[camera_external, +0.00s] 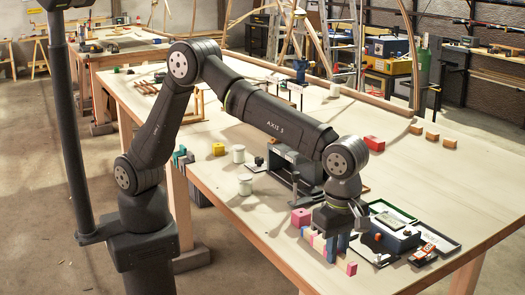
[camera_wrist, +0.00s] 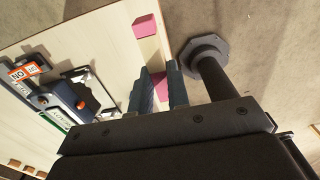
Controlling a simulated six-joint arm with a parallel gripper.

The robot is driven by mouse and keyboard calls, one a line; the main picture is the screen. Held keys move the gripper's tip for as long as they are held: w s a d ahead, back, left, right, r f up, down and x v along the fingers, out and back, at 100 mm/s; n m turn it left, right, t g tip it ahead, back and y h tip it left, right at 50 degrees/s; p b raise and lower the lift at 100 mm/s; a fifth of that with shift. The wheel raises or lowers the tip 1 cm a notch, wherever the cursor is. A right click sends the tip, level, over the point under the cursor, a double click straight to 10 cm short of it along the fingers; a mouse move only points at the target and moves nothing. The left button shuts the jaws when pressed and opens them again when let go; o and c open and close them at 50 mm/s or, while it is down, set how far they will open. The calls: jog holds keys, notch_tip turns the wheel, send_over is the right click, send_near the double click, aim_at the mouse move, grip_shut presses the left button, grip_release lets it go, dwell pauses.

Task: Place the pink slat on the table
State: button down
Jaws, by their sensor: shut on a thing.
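The pink slat shows in the wrist view as a pale strip with a pink end block (camera_wrist: 147,24) and more pink between my fingers. My gripper (camera_wrist: 160,90) is shut on it, one blue-grey finger on each side. In the external view my gripper (camera_external: 336,246) points down near the table's front edge, and a pink end (camera_external: 351,268) of the slat shows at its lower right. The wrist hides part of the slat. I cannot tell whether it touches the table (camera_external: 245,212).
A pink block (camera_external: 301,216) is just left of my gripper. A dark device with trays (camera_external: 397,238) is close on its right. A grey clamp-like device (camera_external: 295,165) stands behind, with white spools (camera_external: 245,184) to the left. The table's right side is mostly clear.

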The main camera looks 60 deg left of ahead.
send_over(362, 282)
notch_tip(362, 282, down, 6)
jog(key=shift+r, duration=0.2)
jog(key=shift+f, duration=2)
jog(key=shift+f, duration=0.2)
jog(key=c, duration=1.4)
grip_release()
jog(key=shift+r, duration=0.1)
notch_tip(362, 282, up, 12)
jog(key=shift+r, duration=0.1)
